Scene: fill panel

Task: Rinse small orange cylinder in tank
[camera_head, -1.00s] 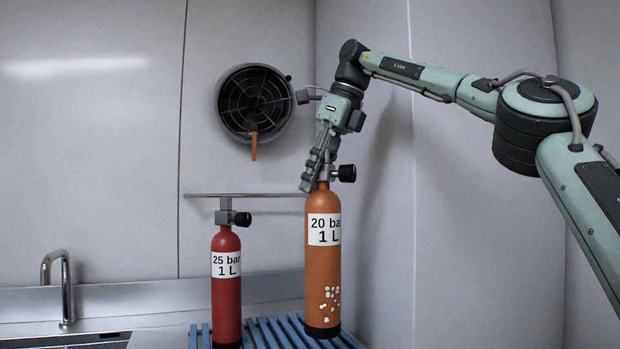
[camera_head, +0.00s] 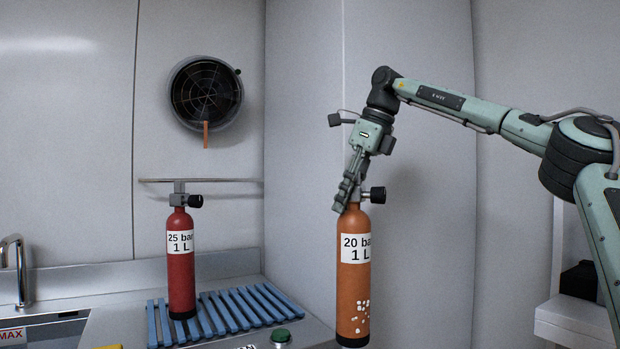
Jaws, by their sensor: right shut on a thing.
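The orange cylinder (camera_head: 354,285) hangs upright from my right gripper (camera_head: 345,192). Its label reads 20 bar, 1 L, and white specks show low on its front. My right gripper is shut on its neck beside the black valve knob. The cylinder is in front of the wall corner, right of the blue slatted rack. Its bottom is near the lower picture edge, and I cannot tell whether it touches anything. The tank (camera_head: 45,322) shows only partly at the lower left, with a MAX label inside. My left gripper is not in view.
A red cylinder (camera_head: 181,270), labelled 25 bar, 1 L, stands on the blue slatted rack (camera_head: 248,306) below a wall rail (camera_head: 225,180). A tap (camera_head: 20,268) rises at the left. A green button (camera_head: 281,337) sits at the counter's front. A round fan (camera_head: 205,95) is on the wall.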

